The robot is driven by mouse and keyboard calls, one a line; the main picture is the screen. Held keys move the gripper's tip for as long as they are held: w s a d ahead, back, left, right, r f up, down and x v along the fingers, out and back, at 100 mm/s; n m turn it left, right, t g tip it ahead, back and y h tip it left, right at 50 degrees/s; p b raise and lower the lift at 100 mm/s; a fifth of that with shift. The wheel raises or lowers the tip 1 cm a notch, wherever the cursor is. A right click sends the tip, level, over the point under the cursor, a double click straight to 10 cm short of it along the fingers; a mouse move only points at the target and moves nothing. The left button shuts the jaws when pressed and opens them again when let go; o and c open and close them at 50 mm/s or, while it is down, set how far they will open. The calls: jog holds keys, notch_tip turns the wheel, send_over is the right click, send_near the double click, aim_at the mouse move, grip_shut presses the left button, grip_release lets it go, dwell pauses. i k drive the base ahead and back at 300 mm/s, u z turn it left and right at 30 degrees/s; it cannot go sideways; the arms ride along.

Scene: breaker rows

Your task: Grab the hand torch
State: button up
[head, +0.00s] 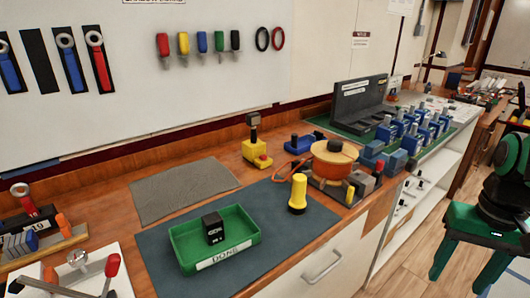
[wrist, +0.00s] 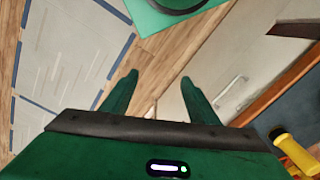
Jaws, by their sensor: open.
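The hand torch (head: 298,194) is yellow and stands upright on the dark blue-grey mat (head: 320,220), to the right of the green tray. In the wrist view, the yellow torch (wrist: 292,150) shows at the lower right, cut off by the frame edge. My gripper (head: 458,280) is at the right of the head view, off the bench front and over the floor, well apart from the torch. In the wrist view, my gripper (wrist: 158,82) has its two green fingers spread with nothing between them.
A green tray (head: 190,262) labelled DONE holds a black block (head: 213,228). An orange reel (head: 335,158) and a yellow device (head: 257,152) stand behind the torch. A grey mat (head: 183,189) lies clear. The bench front has a drawer handle (head: 322,268).

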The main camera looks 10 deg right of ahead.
aim_at(297, 204)
jog(key=u, duration=1.35)
jog(key=k, duration=0.9)
jog(key=z, duration=0.5)
